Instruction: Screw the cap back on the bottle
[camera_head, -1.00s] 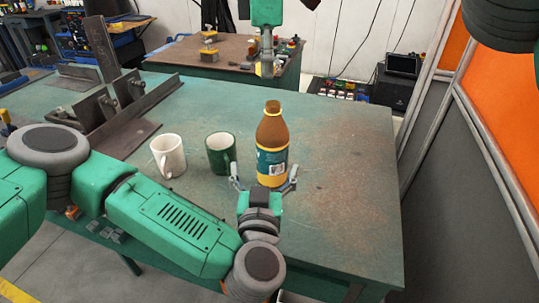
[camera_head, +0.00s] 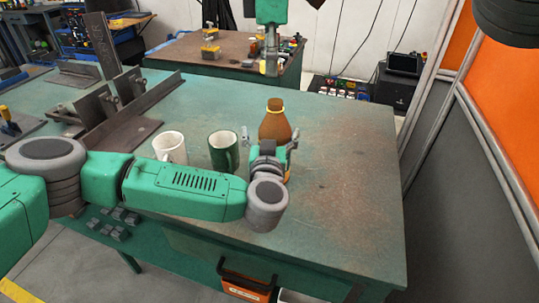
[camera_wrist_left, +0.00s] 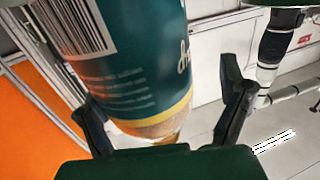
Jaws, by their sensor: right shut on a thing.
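A brown bottle (camera_head: 275,122) with a yellow neck ring stands upright on the green table. Its lower half is hidden behind my left gripper (camera_head: 269,136). That gripper is open, its fingers spread to either side of the bottle with gaps. In the left wrist view the bottle's teal label (camera_wrist_left: 140,65) and yellow lower band fill the space ahead of the open fingers (camera_wrist_left: 165,108).
A white mug (camera_head: 171,149) and a dark green mug (camera_head: 222,151) stand left of the bottle, close to my left arm. Steel angle pieces (camera_head: 110,110) lie at the table's left. The table's right side (camera_head: 350,190) is clear. An orange and grey partition (camera_head: 470,160) stands at right.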

